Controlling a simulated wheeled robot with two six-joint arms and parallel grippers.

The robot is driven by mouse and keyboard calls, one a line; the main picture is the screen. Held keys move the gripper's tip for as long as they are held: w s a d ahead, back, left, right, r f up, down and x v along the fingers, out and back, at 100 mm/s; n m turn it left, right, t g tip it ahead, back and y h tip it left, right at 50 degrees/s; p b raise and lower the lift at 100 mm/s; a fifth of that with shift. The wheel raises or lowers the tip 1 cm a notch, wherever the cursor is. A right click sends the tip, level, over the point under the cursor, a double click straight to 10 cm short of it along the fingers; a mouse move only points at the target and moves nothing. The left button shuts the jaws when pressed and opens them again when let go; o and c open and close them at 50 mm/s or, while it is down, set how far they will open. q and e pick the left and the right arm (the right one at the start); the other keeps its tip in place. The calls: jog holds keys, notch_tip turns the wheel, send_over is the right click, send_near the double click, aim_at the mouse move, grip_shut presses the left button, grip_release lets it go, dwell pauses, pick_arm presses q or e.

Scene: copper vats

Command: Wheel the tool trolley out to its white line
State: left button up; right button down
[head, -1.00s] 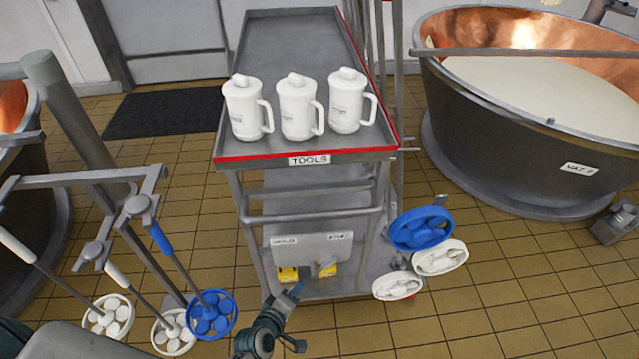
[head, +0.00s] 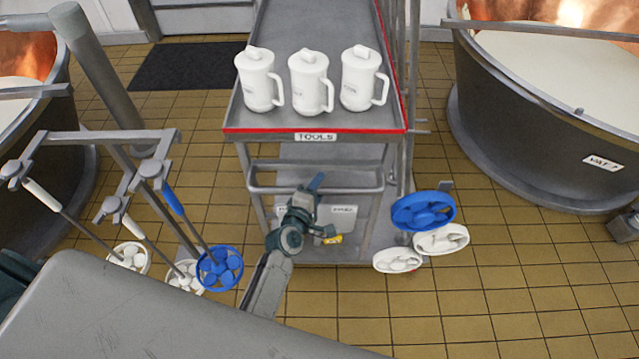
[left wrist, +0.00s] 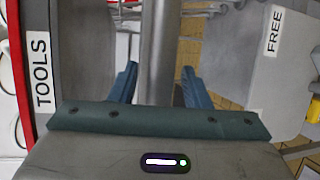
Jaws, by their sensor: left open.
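The tool trolley (head: 315,133) stands ahead in the head view, with a red-edged top, a TOOLS label and a horizontal grey handle bar (head: 345,186) across its near end. My left gripper (head: 321,205) is open at this bar. In the left wrist view the bar (left wrist: 157,50) runs between the two blue fingers of the left gripper (left wrist: 158,88), which are apart. How deep the bar sits between them I cannot tell. A plate marked FREE (left wrist: 275,30) is beyond. A yellow piece (head: 332,239) shows below the gripper. No white line shows. My right gripper is out of view.
Three white lidded jugs (head: 310,82) stand on the trolley top. Paddle tools hang on a stand (head: 110,135) at left and at the trolley's right side (head: 423,211). A copper vat (head: 550,140) stands at right. Tiled floor at lower right is clear.

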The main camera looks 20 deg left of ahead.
pick_arm(q)
jog(key=shift+w+f, duration=0.1)
jog(key=shift+w, duration=0.4)
grip_shut()
